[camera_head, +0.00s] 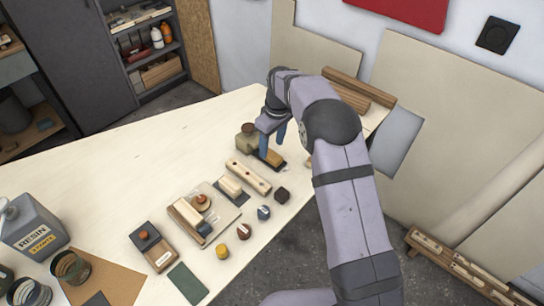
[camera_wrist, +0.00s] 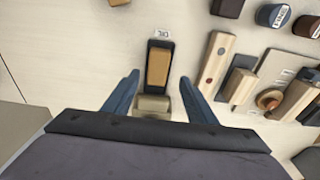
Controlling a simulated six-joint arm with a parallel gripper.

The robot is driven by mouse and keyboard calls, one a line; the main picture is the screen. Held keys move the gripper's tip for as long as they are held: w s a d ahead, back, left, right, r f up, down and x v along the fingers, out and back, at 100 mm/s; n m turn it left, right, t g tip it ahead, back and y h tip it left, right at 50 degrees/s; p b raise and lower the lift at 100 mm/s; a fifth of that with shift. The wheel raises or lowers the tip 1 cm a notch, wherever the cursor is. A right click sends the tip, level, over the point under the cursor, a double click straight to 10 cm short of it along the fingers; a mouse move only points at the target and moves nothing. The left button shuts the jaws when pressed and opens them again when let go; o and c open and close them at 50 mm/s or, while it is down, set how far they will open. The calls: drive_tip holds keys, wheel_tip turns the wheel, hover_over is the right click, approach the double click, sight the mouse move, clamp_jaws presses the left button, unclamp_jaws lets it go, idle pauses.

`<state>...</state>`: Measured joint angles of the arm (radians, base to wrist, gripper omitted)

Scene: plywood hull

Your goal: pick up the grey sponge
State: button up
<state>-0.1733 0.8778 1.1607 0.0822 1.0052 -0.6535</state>
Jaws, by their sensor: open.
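A khaki-grey block (camera_wrist: 153,105) lies low between my fingers in the wrist view, at the near end of a tan bar on a dark base (camera_wrist: 159,66). It is the best match for the grey sponge, but I cannot be sure. In the head view a similar olive-grey block (camera_head: 245,143) stands left of my fingers, with a brown round shape at its top. My gripper (camera_head: 272,141) is open, fingers pointing down over the tan bar. In the wrist view my gripper (camera_wrist: 160,79) has its two blue fingers apart, with nothing clamped; its palm hides what lies below.
A wooden bar with holes (camera_head: 248,177) and a board with wooden tools (camera_head: 222,226) lie nearby. Several small jars stand near the front edge, such as a yellow one (camera_head: 222,250). A resin can (camera_head: 32,227) is far left. The back-left tabletop is clear.

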sight(272, 155)
wheel_tip(272, 155, down, 4)
drive_tip(key=shift+w+d+r+p, duration=0.15)
drive_tip(key=shift+r+p, duration=0.05)
drive_tip(key=shift+p, duration=1)
drive_tip(key=shift+f, duration=0.55)
drive_tip(key=shift+c, duration=0.7)
drive_tip(key=c, duration=1)
